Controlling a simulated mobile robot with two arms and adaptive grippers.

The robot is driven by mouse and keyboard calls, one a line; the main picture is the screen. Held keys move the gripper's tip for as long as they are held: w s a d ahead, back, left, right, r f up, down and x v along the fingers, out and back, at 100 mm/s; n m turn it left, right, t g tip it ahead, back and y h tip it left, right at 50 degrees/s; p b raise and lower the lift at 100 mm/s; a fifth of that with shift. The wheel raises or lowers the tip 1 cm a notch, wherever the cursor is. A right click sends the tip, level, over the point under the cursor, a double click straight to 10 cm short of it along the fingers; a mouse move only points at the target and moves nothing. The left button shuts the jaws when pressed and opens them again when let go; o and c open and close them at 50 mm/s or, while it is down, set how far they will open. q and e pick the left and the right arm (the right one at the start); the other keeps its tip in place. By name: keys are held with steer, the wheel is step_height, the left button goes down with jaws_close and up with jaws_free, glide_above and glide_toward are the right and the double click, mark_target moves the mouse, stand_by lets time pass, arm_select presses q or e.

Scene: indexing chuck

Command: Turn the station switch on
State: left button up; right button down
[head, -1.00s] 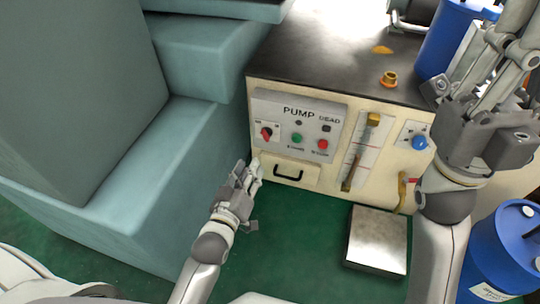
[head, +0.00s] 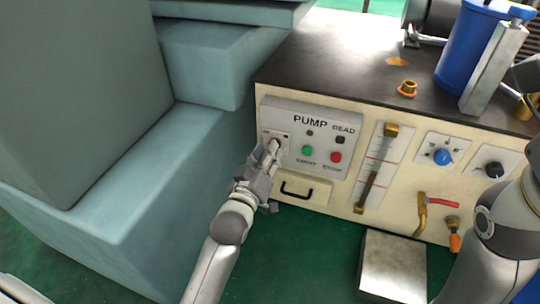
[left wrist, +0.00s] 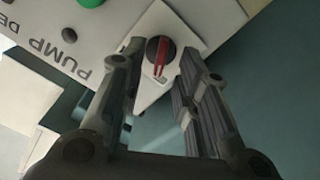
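The station switch is a dark round knob with a red pointer on a white plate, at the left end of the grey PUMP panel (head: 322,120). In the left wrist view the switch (left wrist: 160,54) shows between and just beyond the two fingers. My left gripper (left wrist: 155,80) is open, its fingers spread on either side of the knob. In the head view my left gripper (head: 268,156) is in front of the switch and hides most of it. Whether a finger touches the plate I cannot tell. My right gripper is out of view; only part of my right arm shows at the right edge.
Beside the switch are a green button (head: 307,150) and a red button (head: 336,157). A drawer handle (head: 297,190) sits below. A blue knob (head: 442,156) and a red-levered valve (head: 424,207) are further right. Teal blocks (head: 112,190) stand close on the left.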

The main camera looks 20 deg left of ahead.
arm_select(q)
steer(key=shift+w+b, duration=0.3)
steer(key=shift+w, duration=0.7)
steer(key=shift+c, duration=0.3)
jaws_close()
